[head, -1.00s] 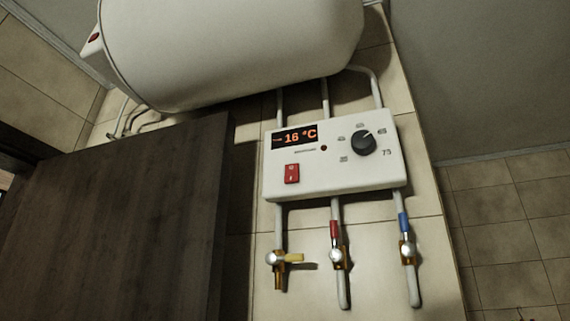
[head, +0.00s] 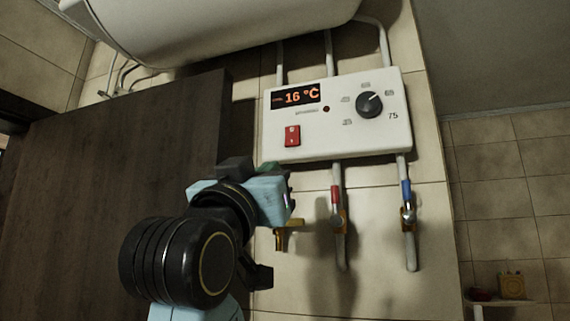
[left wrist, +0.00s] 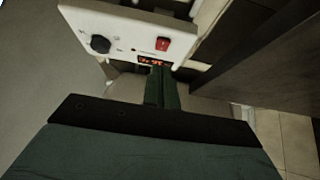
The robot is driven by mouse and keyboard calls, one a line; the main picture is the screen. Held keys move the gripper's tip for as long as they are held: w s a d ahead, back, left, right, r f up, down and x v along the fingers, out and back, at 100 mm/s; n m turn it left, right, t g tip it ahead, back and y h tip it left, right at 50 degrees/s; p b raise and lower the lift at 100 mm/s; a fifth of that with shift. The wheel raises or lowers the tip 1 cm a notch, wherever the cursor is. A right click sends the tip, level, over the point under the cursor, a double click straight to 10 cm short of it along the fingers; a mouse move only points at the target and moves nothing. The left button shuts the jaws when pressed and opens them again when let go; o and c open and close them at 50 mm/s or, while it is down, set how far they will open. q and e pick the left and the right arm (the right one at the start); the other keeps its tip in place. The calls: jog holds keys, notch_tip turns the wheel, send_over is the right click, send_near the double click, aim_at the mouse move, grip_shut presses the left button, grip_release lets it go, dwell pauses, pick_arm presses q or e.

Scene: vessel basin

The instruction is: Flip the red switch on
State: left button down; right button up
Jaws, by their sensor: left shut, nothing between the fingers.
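The red switch (head: 292,135) sits at the lower left of the white control box (head: 350,140) on the tiled wall. In the left wrist view the switch (left wrist: 163,43) shows on the box (left wrist: 125,22), which appears upside down. My left gripper (head: 268,169) is just below the box and under the switch, mostly hidden behind its own wrist in the head view. In the left wrist view its green fingers (left wrist: 161,80) are together and empty, pointing toward the box. I cannot tell whether they touch it. My right gripper is in neither view.
A white tank (head: 220,30) hangs above the box. A dark wooden panel (head: 110,180) stands at the left, close to my left arm. Pipes with valves (head: 408,212) run down below the box. A small shelf (head: 500,303) is at the lower right.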

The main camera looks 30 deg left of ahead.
pick_arm(q)
jog(key=shift+s+a+r+n+t+y, duration=0.1)
jog(key=shift+s+r+n+t+y, duration=0.3)
jog(key=shift+s+r, duration=0.75)
jog(key=shift+w, duration=0.15)
jog(key=p, duration=0.5)
send_near(291, 137)
notch_tip(291, 137, up, 4)
jog(key=w, duration=0.1)
jog(key=w+a+p, duration=0.1)
jog(key=w, duration=0.1)
jog(key=shift+w, duration=0.3)
jog(key=shift+w+f, duration=0.15)
jog(key=shift+w, duration=0.25)
